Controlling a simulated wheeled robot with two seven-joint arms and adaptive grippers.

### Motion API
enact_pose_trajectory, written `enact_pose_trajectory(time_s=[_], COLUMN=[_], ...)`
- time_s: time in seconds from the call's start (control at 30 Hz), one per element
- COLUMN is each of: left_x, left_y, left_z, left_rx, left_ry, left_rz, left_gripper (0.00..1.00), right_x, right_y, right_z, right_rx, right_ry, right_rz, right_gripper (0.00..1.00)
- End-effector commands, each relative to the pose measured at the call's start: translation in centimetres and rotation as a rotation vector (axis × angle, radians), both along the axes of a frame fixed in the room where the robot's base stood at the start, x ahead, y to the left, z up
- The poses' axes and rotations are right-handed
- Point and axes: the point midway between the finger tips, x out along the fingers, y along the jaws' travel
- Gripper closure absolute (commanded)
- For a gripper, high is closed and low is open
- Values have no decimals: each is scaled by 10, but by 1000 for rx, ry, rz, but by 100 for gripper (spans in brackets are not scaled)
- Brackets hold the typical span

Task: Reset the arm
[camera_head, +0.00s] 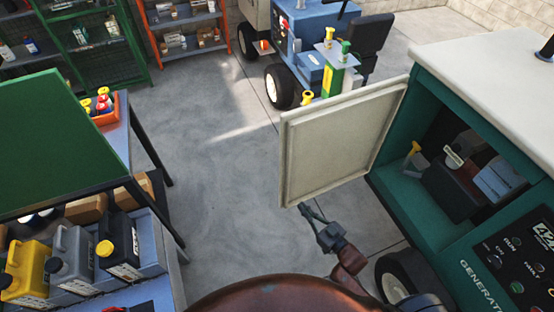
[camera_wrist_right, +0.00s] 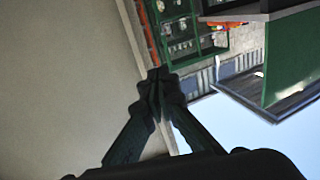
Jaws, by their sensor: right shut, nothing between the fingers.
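My right gripper (camera_head: 306,210) is near the lower edge of the open cream door (camera_head: 335,145) of the green generator. In the right wrist view its fingers (camera_wrist_right: 155,78) are closed together with nothing between them, and the cream door panel (camera_wrist_right: 65,80) fills the left side. I cannot tell whether the fingers touch the door. The generator cabinet (camera_head: 405,205) is open, with a dark brown part, a yellow-topped item (camera_head: 413,150) and a blue-grey box (camera_head: 500,180) inside. My left gripper is not in view.
A shelf with grey, yellow and black jerrycans (camera_head: 120,245) stands at lower left, under a green panel (camera_head: 55,130). A blue vehicle (camera_head: 320,35) and an orange rack (camera_head: 188,50) are at the back. The grey floor (camera_head: 215,190) between is clear.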

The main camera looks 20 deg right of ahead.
Motion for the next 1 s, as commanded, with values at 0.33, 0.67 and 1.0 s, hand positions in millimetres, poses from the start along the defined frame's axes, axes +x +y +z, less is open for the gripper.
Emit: enact_pose_trajectory(time_s=[0.33, 0.67, 1.0], left_x=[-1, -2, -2], left_y=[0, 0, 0], left_z=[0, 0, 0], left_rx=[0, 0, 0], left_ry=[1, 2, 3], left_rz=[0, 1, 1], left_gripper=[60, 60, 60], right_x=[-3, -71, -240], right_y=[-12, -71, -100], right_z=[-38, -244, -422], right_rx=[-25, -165, -301], right_ry=[67, 476, 955], right_rz=[-36, -198, -272], right_gripper=[100, 100, 100])
